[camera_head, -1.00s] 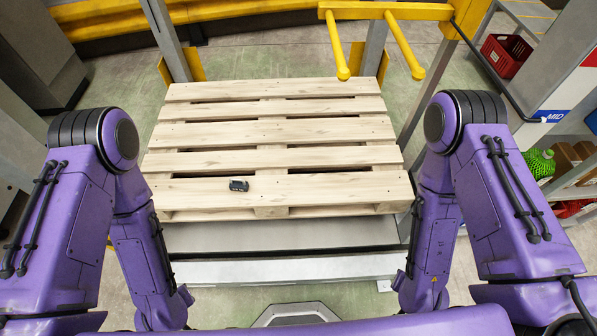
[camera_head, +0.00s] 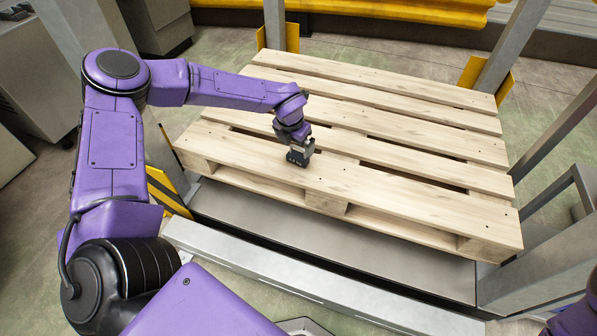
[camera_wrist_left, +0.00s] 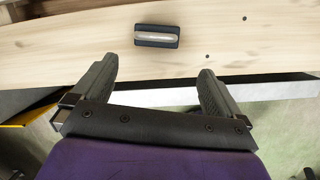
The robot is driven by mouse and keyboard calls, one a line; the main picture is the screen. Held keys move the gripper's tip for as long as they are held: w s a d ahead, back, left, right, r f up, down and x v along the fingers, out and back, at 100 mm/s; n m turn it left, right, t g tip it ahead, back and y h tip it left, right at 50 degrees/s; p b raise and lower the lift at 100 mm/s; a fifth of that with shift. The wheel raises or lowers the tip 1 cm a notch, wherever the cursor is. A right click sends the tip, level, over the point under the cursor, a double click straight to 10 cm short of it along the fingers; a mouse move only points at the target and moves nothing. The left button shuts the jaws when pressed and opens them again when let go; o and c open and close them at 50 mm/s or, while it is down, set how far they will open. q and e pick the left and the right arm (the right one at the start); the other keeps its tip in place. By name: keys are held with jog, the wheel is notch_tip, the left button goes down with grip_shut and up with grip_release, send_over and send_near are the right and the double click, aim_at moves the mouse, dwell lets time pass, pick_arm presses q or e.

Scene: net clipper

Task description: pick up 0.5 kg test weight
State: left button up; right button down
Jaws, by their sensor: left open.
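The test weight (camera_wrist_left: 157,37) is a small dark block with a pale bar on top. In the left wrist view it sits on a pallet board, beyond and between my two fingertips, apart from both. My left gripper (camera_wrist_left: 158,68) is open and empty. In the head view my left gripper (camera_head: 299,156) is low over the pallet's near board; its dark fingers hide or blend with the weight there. My right gripper is out of view.
The wooden pallet (camera_head: 400,150) has slats with gaps between them and is otherwise bare. A grey metal edge (camera_head: 300,280) runs along its near side. Metal posts (camera_head: 515,45) with yellow feet stand behind it. A grey frame (camera_head: 560,190) stands at the right.

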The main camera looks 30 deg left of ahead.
aim_at(298, 155)
pick_arm(q)
jog(key=shift+n+h, duration=0.4)
jog(key=shift+n, duration=0.3)
jog(key=b+x, duration=0.1)
jog(key=x, duration=0.2)
jog(key=a+b+x, duration=0.1)
jog(key=x, duration=0.2)
jog(key=w+b+x, duration=0.1)
jog(key=x, duration=0.3)
jog(key=shift+a+r, duration=0.1)
jog(key=shift+a, duration=0.05)
jog(key=shift+r, duration=0.15)
jog(key=c, duration=1.5)
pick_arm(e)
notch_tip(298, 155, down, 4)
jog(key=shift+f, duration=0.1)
